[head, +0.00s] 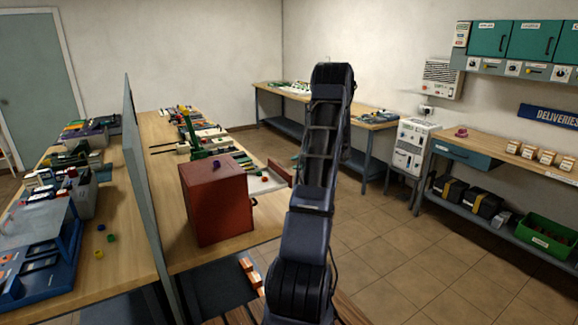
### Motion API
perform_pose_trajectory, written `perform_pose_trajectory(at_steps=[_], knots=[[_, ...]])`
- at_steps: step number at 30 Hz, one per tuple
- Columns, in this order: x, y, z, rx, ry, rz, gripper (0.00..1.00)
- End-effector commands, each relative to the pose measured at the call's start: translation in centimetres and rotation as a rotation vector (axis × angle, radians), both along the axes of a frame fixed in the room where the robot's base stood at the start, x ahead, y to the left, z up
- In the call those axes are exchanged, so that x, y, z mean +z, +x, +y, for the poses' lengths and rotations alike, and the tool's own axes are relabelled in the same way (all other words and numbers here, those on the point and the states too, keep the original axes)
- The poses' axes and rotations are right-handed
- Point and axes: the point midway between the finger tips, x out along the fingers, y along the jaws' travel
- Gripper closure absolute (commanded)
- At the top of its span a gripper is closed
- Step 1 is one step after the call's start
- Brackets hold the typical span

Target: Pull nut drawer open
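No drawer in view has a readable nut label. A blue drawer-like front (466,156) sits under the left part of the wooden deliveries bench top (490,150) at the right, and it looks closed. My dark arm (311,195) rises through the middle of the head view and bends at the top. My gripper cannot be made out; it seems hidden behind the arm. A red box (216,202) stands on the near end of the middle bench, left of my arm.
A pink item (461,133) and several small labelled boxes (546,157) stand on the deliveries bench. A green crate (545,236) and black cases (482,204) sit on its lower shelf. A grey partition (140,180) divides the left benches. Tiled floor (400,250) is clear right of my arm.

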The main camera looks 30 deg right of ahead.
Motion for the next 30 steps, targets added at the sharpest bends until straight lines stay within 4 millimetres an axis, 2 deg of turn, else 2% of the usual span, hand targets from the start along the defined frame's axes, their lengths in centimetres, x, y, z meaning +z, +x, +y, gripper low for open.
perform_pose_trajectory(at_steps=[3, 10, 30], knots=[[0.4, -0.8, -2.0, -0.003, -0.001, -0.001, 0.68], [0.9, -1.8, -4.3, -0.001, -0.001, -0.002, 0.68], [1.1, -2.0, -4.7, 0.001, -0.001, 0.0, 0.68]])
